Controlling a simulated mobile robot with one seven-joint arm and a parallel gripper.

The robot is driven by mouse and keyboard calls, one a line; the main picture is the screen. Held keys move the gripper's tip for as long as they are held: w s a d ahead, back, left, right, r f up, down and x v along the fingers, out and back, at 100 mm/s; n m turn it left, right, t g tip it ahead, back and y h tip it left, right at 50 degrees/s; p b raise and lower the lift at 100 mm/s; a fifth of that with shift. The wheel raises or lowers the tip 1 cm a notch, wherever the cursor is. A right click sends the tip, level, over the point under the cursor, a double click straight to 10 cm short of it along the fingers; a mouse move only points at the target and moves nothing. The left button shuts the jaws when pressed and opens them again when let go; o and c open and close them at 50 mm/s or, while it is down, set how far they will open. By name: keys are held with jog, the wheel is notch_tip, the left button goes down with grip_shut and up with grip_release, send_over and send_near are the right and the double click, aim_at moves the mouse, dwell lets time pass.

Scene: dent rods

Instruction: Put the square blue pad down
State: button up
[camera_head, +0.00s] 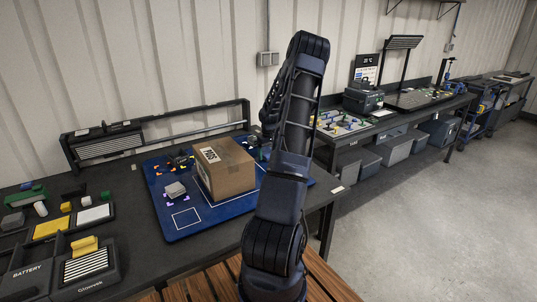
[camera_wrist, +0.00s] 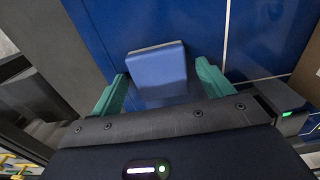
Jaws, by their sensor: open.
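The square blue pad (camera_wrist: 158,70) shows in the wrist view, with a paler edge along its far side. It is over the blue mat (camera_wrist: 200,25); I cannot tell whether it rests flat on it. My gripper (camera_wrist: 163,80) is open, with one teal finger on each side of the pad. Whether a finger touches the pad is unclear. In the head view the blue mat (camera_head: 212,215) lies on the dark workbench. My arm stands in front of its right part there, and I cannot make out the pad or the fingers.
A cardboard box (camera_head: 224,168) stands on the mat, and its edge shows in the wrist view (camera_wrist: 309,70). A grey block (camera_head: 175,190) and small coloured pieces lie left of it. Trays and a battery holder (camera_head: 30,278) fill the bench's left end. The mat's front left corner is clear.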

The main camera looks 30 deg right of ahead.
aim_at(268, 154)
notch_tip(268, 154, up, 12)
jog(key=s+a+r+h, duration=0.1)
jog(key=s+a+r, duration=0.3)
jog(key=a+r, duration=0.3)
jog(key=s+a+r+t, duration=0.1)
jog(key=s+a+r, duration=0.3)
jog(key=a, duration=0.4)
jog(key=s+a+r+h, duration=0.1)
jog(key=s+a+r, duration=0.3)
jog(key=a+r, duration=0.3)
jog(key=s+a+t, duration=0.1)
jog(key=s+a, duration=0.4)
jog(key=s, duration=0.3)
jog(key=s+a+r+t+y, duration=0.1)
jog(key=s+a, duration=0.4)
jog(key=s, duration=0.3)
jog(key=s+a+t+y, duration=0.1)
jog(key=s+a, duration=0.4)
jog(key=s, duration=0.4)
jog(key=shift+r+t, duration=0.3)
jog(key=shift+r, duration=0.1)
